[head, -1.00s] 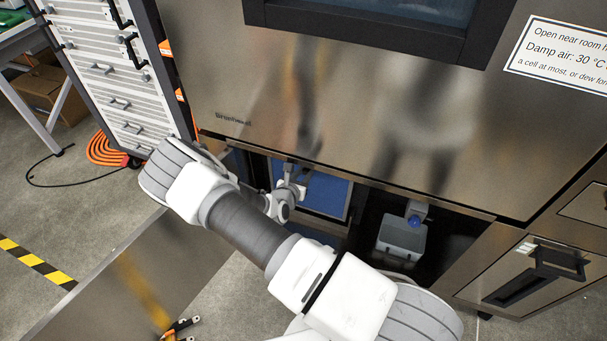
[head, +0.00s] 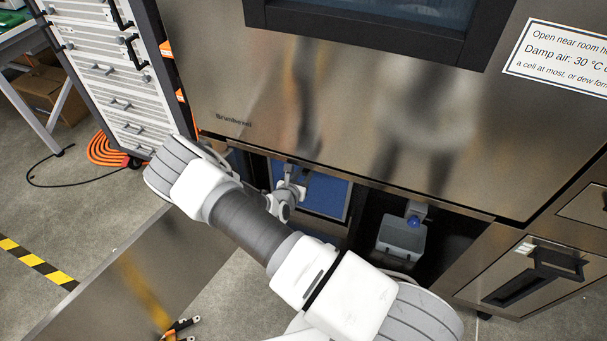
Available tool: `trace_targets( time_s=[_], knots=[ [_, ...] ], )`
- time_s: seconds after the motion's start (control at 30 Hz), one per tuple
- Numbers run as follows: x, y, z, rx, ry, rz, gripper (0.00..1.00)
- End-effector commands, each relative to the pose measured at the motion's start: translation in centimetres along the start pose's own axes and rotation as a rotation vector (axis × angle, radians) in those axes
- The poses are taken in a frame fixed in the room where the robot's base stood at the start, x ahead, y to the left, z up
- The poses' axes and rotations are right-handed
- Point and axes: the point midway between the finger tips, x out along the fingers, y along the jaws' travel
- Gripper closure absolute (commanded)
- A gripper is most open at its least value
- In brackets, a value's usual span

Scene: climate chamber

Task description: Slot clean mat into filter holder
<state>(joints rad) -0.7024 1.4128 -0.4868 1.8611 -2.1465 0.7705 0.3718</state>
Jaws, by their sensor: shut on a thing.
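A flat blue mat (head: 326,196) stands upright in the low open bay under the chamber door. A thin pale frame edge, which looks like the filter holder (head: 348,203), runs down its right side. My gripper (head: 292,176) is inside the bay at the mat's upper left part and is shut on the mat. Its fingertips are small and partly hidden. My forearm covers the mat's lower left, so I cannot tell how far the mat sits in the holder.
A pale open container (head: 401,238) stands in the bay to the right, below a blue-tipped fitting (head: 414,220). The steel chamber front (head: 340,120) overhangs the bay. A lowered steel panel (head: 120,280) lies at the lower left. A drawer cabinet (head: 110,80) stands at the left.

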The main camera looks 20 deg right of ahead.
Motion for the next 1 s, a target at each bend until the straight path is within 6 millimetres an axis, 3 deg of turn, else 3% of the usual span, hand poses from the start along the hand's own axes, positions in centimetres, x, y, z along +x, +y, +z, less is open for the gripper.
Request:
trace_targets(
  time_s=[0.03,0.87,0.9,1.0],
  knots=[
    [1.0,-0.2,1.8,0.007,-0.024,-0.005,1.00],
    [1.5,-0.3,0.1,0.008,-0.024,-0.007,1.00],
    [1.5,-0.3,0.1,0.008,-0.024,-0.007,0.64],
    [1.4,-0.3,0.0,0.007,-0.023,-0.006,0.45]
  ],
)
